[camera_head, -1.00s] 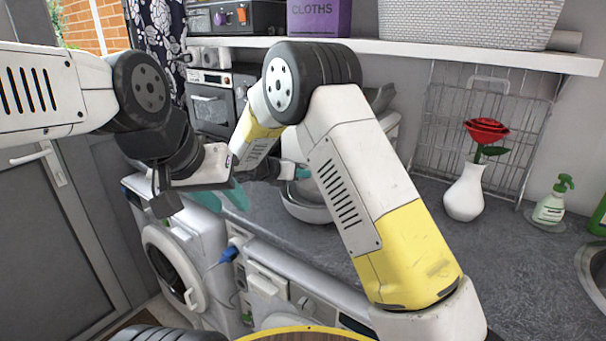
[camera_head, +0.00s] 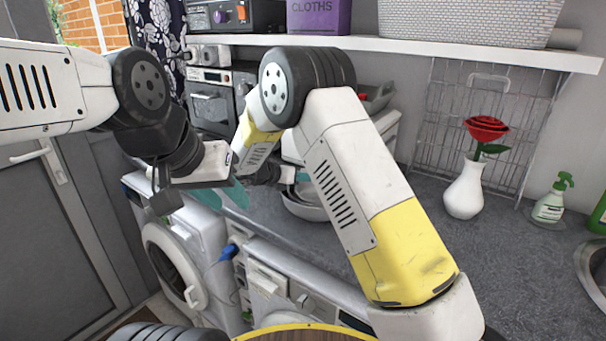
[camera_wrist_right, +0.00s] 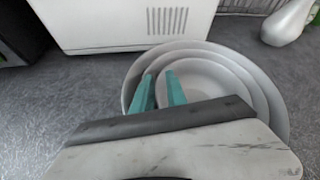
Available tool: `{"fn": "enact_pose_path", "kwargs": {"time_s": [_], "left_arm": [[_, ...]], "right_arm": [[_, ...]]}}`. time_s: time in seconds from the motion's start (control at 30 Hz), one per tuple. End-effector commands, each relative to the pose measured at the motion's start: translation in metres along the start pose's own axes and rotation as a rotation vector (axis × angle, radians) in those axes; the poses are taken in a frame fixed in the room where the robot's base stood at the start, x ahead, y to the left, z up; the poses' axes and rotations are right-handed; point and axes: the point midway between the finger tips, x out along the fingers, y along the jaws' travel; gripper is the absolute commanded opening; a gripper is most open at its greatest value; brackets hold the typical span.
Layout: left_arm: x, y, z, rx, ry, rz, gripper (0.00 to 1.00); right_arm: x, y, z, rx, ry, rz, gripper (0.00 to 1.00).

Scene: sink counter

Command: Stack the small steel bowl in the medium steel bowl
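Steel bowls sit nested on the counter. In the right wrist view the small steel bowl (camera_wrist_right: 215,80) is innermost, inside the medium steel bowl (camera_wrist_right: 240,69), with a wider bowl rim (camera_wrist_right: 272,98) around them. In the head view the bowls (camera_head: 308,211) are partly hidden by my right arm. My right gripper (camera_wrist_right: 159,76) is over the left side of the nested bowls, its teal fingers a little apart, near the small bowl's rim. Contact with the rim is unclear. My left gripper (camera_head: 198,200) is open and empty, in front of the counter above the washing machine.
A white appliance (camera_wrist_right: 130,22) stands right behind the bowls. A white vase with a red rose (camera_head: 464,191) and a green spray bottle (camera_head: 549,207) stand to the right, before a wire rack (camera_head: 470,120). A shelf (camera_head: 430,49) hangs above. The counter front is clear.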

Motion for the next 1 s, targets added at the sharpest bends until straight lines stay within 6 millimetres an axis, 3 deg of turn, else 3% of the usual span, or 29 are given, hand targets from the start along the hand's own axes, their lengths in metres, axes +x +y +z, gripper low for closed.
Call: {"fn": "enact_pose_path", "kwargs": {"time_s": [0.27,0.7,1.0], "left_arm": [[0.0,0.0,0.0,0.0,0.0,0.0,0.36],[0.0,0.0,0.0,0.0,0.0,0.0,0.36],[0.0,0.0,0.0,0.0,0.0,0.0,0.36]], "right_arm": [[-0.007,-0.003,0.014,0.005,-0.001,0.002,0.19],[-0.1,-0.002,0.011,0.0,-0.001,0.004,0.19],[-0.126,-0.003,0.011,0.0,0.0,0.001,0.19]]}}
